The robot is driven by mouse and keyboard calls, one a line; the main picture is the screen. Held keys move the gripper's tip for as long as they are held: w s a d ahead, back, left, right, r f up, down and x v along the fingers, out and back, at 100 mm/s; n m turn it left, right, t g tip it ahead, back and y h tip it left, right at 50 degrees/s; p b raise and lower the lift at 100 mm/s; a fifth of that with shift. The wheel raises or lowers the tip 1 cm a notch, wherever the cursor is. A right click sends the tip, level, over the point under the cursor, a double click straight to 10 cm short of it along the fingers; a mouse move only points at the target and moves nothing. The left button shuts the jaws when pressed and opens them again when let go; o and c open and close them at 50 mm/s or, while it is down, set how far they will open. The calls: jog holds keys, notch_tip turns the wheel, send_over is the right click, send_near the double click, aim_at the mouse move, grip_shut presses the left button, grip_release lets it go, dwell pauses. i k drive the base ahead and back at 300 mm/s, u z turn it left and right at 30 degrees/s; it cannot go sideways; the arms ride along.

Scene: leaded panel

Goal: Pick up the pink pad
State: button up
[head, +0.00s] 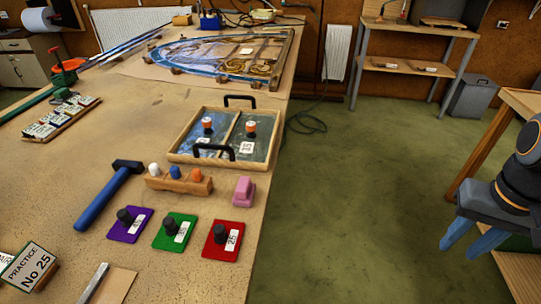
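The pink pad (244,191) is a small pink block on the wooden bench top, near the bench's right edge. It stands just below the wooden tray's front right corner and above the red square. My gripper (466,246) is at the far right of the head view, beyond the bench's edge and well away from the pad. Its two blue fingers point down and stand apart, with nothing seen between them.
Purple, green and red squares (223,240) with black knobs lie below the pad. Left of it are a small wooden rack (180,184) and a blue-handled hammer (105,195). A handled tray (178,148) is behind. A wooden table (520,100) stands at right; the green floor between is clear.

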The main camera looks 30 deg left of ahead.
aim_at(245, 192)
jog(key=i, duration=1.1)
jog(key=u, duration=4.05)
